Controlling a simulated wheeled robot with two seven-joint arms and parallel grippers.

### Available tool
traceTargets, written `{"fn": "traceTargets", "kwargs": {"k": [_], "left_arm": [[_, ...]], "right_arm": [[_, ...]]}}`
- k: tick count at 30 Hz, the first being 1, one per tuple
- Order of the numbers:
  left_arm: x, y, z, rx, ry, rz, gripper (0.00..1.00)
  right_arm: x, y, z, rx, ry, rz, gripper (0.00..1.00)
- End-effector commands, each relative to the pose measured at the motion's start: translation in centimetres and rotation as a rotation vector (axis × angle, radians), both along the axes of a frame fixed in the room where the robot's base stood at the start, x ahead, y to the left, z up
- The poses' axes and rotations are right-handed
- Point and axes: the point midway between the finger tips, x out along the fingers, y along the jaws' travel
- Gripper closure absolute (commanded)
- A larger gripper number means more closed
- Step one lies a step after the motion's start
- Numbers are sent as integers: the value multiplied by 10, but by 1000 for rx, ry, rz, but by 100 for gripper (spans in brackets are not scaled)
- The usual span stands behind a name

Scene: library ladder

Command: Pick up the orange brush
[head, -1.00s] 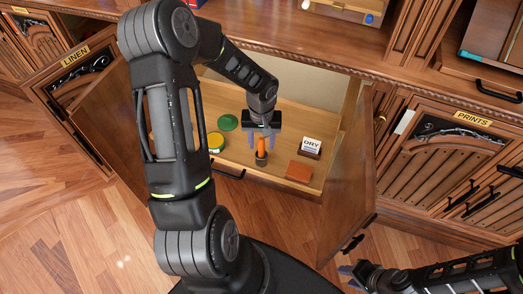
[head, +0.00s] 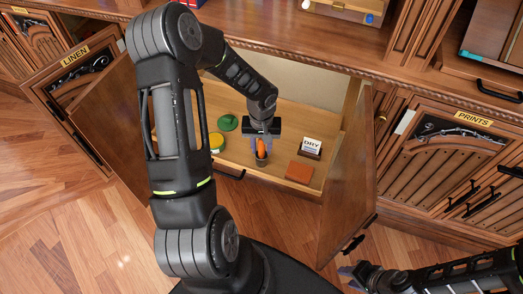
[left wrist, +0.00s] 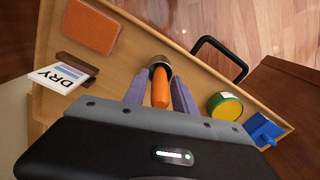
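The orange brush (head: 262,145) is in the open pull-out tray behind the cabinet doors. Its orange handle (left wrist: 160,90) points toward my left wrist camera, and its far end sits at a dark, silver-banded round piece (left wrist: 159,65); I cannot tell if that is a holder or part of the brush. My left gripper (head: 261,149) is over the tray, its fingers on either side of the handle. The left wrist view shows gaps between handle and fingers, so it is open. My right gripper (head: 349,271) is low at the right, far from the brush; its opening is unclear.
The tray also holds an orange-brown block (head: 300,172), a DRY card in a stand (head: 311,147), a yellow-green tin (head: 216,141) and a green disc (head: 228,122). A blue item (left wrist: 263,129) lies beside the tin. Open doors (head: 347,180) flank the tray.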

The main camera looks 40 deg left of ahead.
Motion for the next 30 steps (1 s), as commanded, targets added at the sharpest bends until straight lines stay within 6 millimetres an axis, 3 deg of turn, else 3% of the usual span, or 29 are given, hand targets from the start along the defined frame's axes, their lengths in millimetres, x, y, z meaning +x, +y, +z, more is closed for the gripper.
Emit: {"fn": "traceTargets", "kwargs": {"k": [11,25,30], "left_arm": [[0,0,0,0,0,0,100],[0,0,0,0,0,0,100],[1,0,9,1,-2,-1,100]], "right_arm": [[0,0,0,0,0,0,64],[0,0,0,0,0,0,64],[0,0,2,0,0,0,64]]}}
